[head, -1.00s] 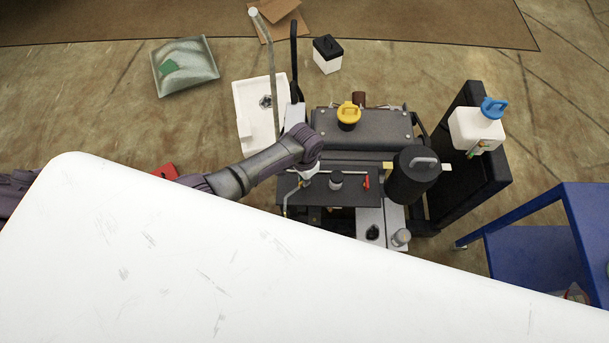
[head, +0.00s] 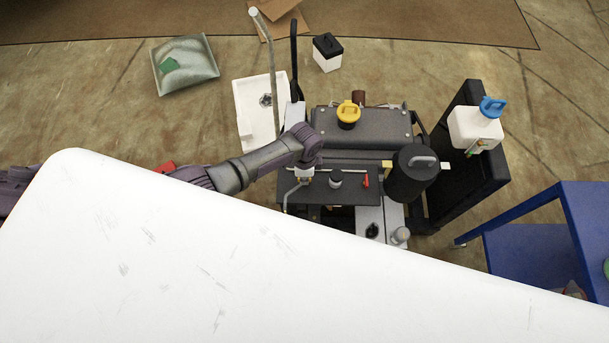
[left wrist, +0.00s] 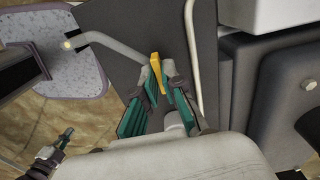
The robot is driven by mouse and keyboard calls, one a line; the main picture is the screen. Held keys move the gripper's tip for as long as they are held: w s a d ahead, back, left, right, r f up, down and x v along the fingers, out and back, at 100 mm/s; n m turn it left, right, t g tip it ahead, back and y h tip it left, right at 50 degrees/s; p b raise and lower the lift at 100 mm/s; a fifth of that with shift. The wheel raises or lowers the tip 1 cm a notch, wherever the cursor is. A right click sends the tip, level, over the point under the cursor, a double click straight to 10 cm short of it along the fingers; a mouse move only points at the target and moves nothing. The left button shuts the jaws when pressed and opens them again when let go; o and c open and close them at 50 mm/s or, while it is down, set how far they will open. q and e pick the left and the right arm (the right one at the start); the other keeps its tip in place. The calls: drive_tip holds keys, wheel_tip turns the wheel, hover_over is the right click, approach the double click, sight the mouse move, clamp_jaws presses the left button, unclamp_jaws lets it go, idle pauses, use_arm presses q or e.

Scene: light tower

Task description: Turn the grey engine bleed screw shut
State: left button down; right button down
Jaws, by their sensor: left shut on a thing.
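My left gripper (left wrist: 158,80) has its green-lined fingers closed on a small yellow piece (left wrist: 155,68), at the end of a bent grey pipe in the left wrist view. In the head view the left arm reaches over the left side of the dark engine (head: 330,190), and its wrist hides most of the gripper (head: 303,178). I cannot make out the grey bleed screw itself; whether the yellow piece is part of it, I cannot tell.
On the engine are a yellow cap (head: 348,113), a black cylinder (head: 408,178) and a small red handle (head: 366,181). A white tank with a blue cap (head: 475,128) stands right. A white basin (head: 254,108) lies left, a blue cart (head: 530,255) lower right.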

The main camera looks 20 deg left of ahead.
idle(0.4)
use_arm(q)
drive_tip(key=c, duration=1.3)
unclamp_jaws()
wheel_tip(320, 180, up, 12)
